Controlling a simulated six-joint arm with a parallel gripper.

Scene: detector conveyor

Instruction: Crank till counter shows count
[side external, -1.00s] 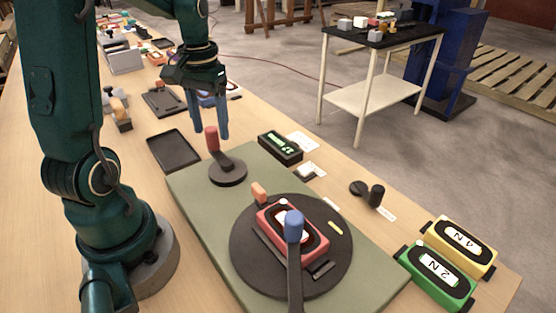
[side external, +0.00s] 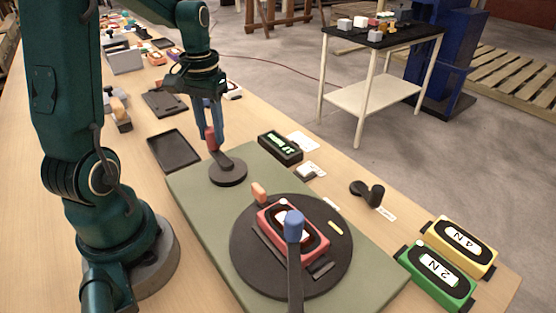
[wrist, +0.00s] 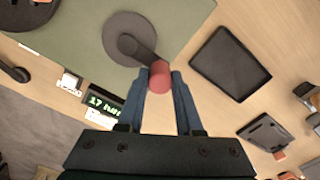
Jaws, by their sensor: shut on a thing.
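The crank is a dark disc (side external: 228,174) with a dark arm and an upright red handle (side external: 211,140), at the far end of the green board (side external: 262,160). My gripper (side external: 209,138) points down at the handle, its blue fingers shut on it. In the wrist view the red handle (wrist: 160,77) sits between the fingertips (wrist: 161,80). The counter (side external: 281,147) is a black box with a green lit display beside the crank. In the wrist view the counter (wrist: 103,103) seems to read 17, with small text after it.
A black tray (side external: 173,150) lies left of the crank. Green (side external: 408,256) and yellow (side external: 481,246) boxes stand at right.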

